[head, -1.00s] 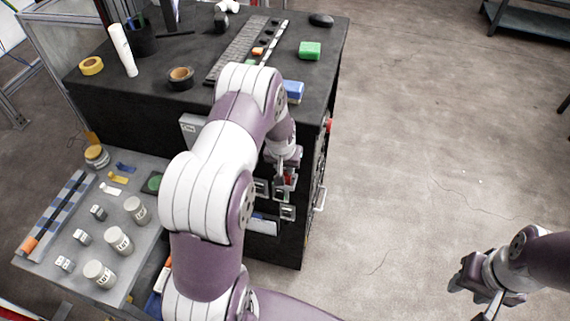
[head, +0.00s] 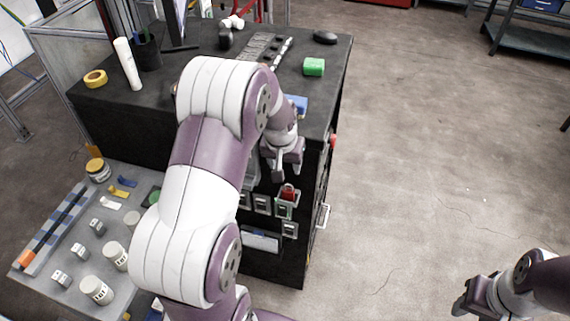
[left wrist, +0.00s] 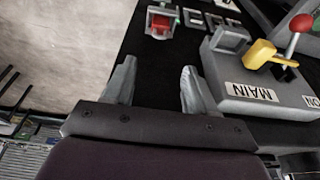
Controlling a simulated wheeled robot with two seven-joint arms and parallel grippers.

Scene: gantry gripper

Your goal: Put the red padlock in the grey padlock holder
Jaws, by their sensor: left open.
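The red padlock (head: 288,191) is at the grey padlock holder (head: 284,210) on the black cabinet's front, low below my left gripper. In the left wrist view the red padlock (left wrist: 161,23) shows inside the holder's frame (left wrist: 152,33), with a green bit beside it. How deep it sits is hard to tell. My left gripper (head: 287,171) is open and empty, just above the padlock and apart from it. Its two spread fingers (left wrist: 155,75) show in the left wrist view with nothing between them. My right gripper (head: 480,302) hangs at the lower right, far from the cabinet; its fingers are unclear.
Similar grey holders (head: 262,204) sit beside and below this one. A grey box marked MAIN (left wrist: 262,98), with a yellow lever and red-knobbed stick, stands close right of my left fingers in the wrist view. Floor (head: 410,170) right of the cabinet is clear.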

